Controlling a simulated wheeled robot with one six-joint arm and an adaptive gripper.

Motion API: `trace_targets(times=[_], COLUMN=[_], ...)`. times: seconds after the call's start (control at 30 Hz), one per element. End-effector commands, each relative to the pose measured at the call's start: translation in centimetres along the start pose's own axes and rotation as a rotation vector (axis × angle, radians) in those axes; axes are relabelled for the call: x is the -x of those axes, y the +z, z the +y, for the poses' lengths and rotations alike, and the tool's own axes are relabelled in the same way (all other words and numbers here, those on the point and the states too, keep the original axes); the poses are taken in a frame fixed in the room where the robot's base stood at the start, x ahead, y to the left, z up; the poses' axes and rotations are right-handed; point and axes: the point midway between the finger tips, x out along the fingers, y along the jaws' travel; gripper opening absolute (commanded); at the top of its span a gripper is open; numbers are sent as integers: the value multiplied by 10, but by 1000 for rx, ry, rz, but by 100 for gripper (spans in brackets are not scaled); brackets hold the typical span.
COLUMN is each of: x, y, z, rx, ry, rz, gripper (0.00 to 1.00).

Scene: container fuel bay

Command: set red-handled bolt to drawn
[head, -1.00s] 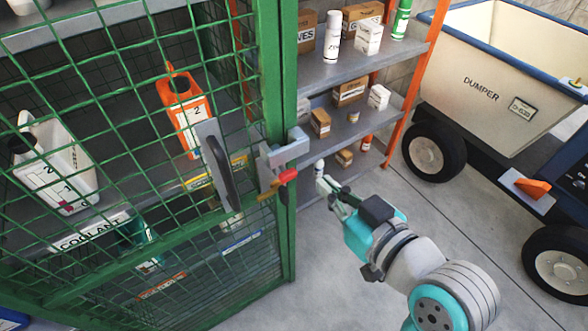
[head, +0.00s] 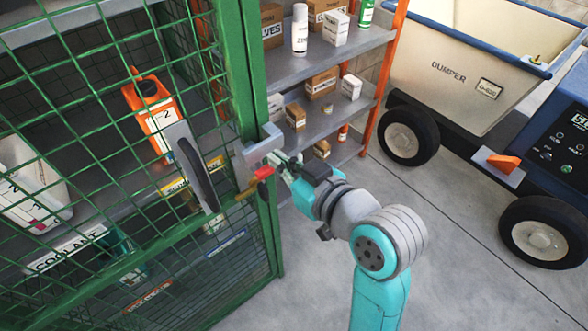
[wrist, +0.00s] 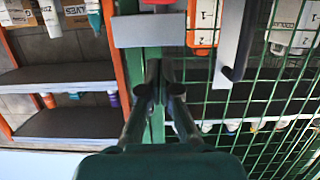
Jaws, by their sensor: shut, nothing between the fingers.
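The red-handled bolt (head: 264,172) sits at the edge of the green mesh cage door (head: 243,70), beside a grey latch block (head: 262,143). My gripper (head: 281,160) is just right of the red handle, and any contact is not clear. In the wrist view my gripper (wrist: 158,78) is shut and empty, its fingertips below a grey plate (wrist: 150,31) in the picture. A bit of the red handle (wrist: 158,2) shows at the top edge there. Most of the bolt is out of that view.
A black door handle (head: 197,175) on a grey plate is left of the bolt. Inside the cage stand an orange canister (head: 150,112) and a white one (head: 30,185). An orange-framed shelf (head: 385,80) is behind my gripper. A dumper (head: 455,70) stands right; the floor between is clear.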

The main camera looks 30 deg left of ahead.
Motion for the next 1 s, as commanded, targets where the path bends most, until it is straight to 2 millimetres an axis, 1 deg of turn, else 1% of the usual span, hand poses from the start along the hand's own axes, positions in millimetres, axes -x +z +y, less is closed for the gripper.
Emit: trace_targets(times=[0.03,0.2,0.3,0.5,0.6,1.0], x=[-10,-41,-42,-47,-48,-48], y=[-1,0,18,35,38,41], z=[-1,-1,0,0,0,0], rx=[0,0,-2,-1,0,0], ry=[-4,-3,0,1,0,0], rz=[1,-1,-3,-1,0,0], gripper=[0,0,0,0,0,0])
